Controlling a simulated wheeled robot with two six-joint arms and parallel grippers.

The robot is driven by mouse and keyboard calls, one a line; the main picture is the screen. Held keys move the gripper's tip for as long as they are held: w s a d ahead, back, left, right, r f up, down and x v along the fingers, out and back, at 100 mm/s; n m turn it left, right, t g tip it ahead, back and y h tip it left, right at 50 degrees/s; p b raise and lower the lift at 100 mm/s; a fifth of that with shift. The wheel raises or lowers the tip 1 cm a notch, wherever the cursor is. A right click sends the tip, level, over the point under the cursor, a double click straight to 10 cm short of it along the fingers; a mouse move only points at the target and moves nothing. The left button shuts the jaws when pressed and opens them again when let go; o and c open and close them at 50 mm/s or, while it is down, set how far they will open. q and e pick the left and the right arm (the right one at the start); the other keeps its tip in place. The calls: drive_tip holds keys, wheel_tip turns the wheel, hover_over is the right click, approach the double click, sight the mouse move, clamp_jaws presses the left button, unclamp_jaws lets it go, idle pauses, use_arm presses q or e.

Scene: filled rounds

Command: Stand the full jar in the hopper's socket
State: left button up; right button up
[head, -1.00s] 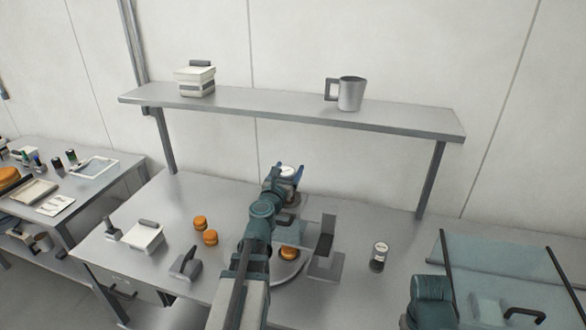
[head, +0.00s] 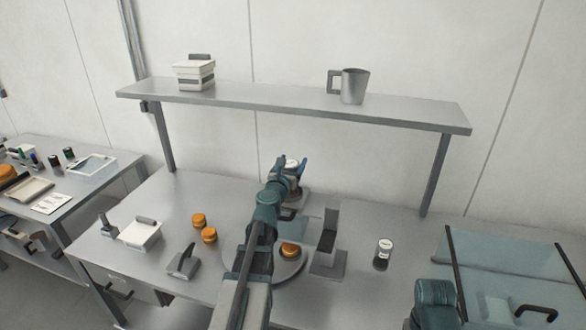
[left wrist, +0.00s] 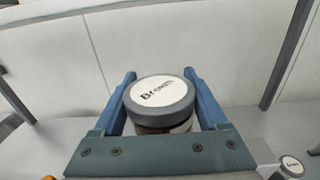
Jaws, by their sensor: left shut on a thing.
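My left gripper (head: 290,172) is shut on a jar with a white-topped, grey-rimmed lid (left wrist: 160,92); the lid text starts "Br". In the left wrist view the blue fingers stand on both sides of the jar, which looks upright. In the head view the jar's lid (head: 292,163) shows between the fingers, over the back part of the bench. Below it is a grey base (head: 298,197), partly hidden by my arm. I cannot tell whether the jar touches it, nor make out the socket. My right gripper's fingers are not in view.
A round plate (head: 292,273) with an orange puck and an upright grey bracket (head: 328,245) stand beside my left arm. Another white-lidded jar (head: 384,250) stands to the right. A shelf (head: 280,105) spans the back above the bench.

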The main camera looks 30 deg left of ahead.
use_arm(q)
drive_tip(key=shift+w, duration=0.1)
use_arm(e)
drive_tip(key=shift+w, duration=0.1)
use_arm(q)
drive_tip(key=shift+f, duration=0.15)
drive_tip(key=o, duration=1.5)
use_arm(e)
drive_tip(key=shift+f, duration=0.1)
use_arm(q)
drive_tip(key=shift+r, duration=0.2)
